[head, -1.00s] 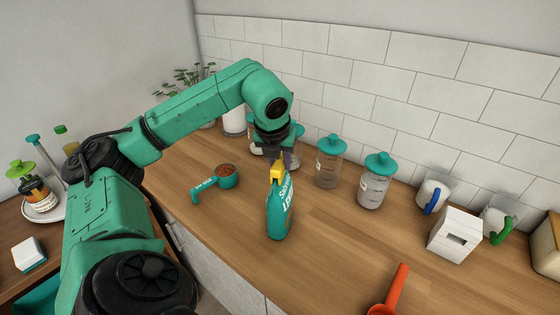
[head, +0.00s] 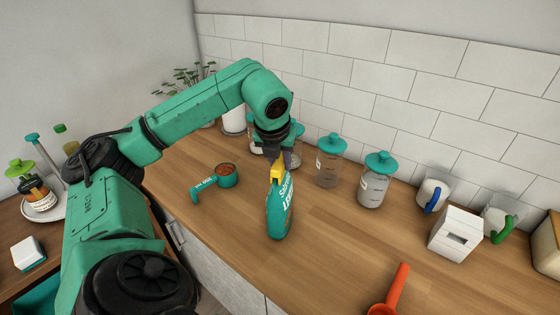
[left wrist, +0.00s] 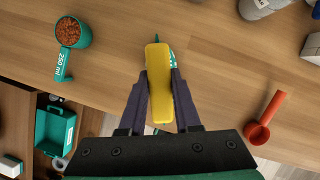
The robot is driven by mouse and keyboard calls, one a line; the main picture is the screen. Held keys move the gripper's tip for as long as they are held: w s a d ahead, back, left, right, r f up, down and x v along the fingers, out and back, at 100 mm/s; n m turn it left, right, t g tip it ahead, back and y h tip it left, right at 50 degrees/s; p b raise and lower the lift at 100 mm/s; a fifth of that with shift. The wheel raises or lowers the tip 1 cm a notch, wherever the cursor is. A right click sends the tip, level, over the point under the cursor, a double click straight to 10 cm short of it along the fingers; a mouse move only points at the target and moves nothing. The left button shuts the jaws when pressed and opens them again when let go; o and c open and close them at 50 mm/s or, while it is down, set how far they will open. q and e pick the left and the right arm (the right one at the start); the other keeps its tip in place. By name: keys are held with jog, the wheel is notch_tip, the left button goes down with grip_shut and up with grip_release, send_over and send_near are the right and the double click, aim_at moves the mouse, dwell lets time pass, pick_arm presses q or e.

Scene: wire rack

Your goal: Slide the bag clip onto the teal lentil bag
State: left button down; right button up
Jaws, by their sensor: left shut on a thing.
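The teal lentil bag (head: 279,210) stands upright on the wooden counter in the head view. The yellow bag clip (head: 277,172) is at the bag's top edge, and it also shows in the left wrist view (left wrist: 159,85). My left gripper (head: 284,160) is above the bag, pointing down, with its fingers shut on the clip; its two dark fingers (left wrist: 160,100) flank the clip in the left wrist view. There the clip covers most of the bag, with only a little teal showing beside it. How deep the clip sits on the bag is hidden. My right gripper is in neither view.
A teal measuring cup (head: 226,178) with orange-red contents lies left of the bag. Glass jars with teal lids (head: 376,180) stand behind and to the right. A red-orange scoop (head: 395,290) lies at the front right. Mugs and a white box (head: 455,233) are further right.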

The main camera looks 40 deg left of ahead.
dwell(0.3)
pick_arm(q)
jog(key=c, duration=0.5)
grip_release()
jog(key=shift+c, duration=0.2)
jog(key=shift+p+v, duration=1.6)
jog(key=shift+v, duration=1.2)
jog(key=shift+s+d+r, duration=0.1)
jog(key=shift+r, duration=0.05)
jog(key=shift+r, duration=0.15)
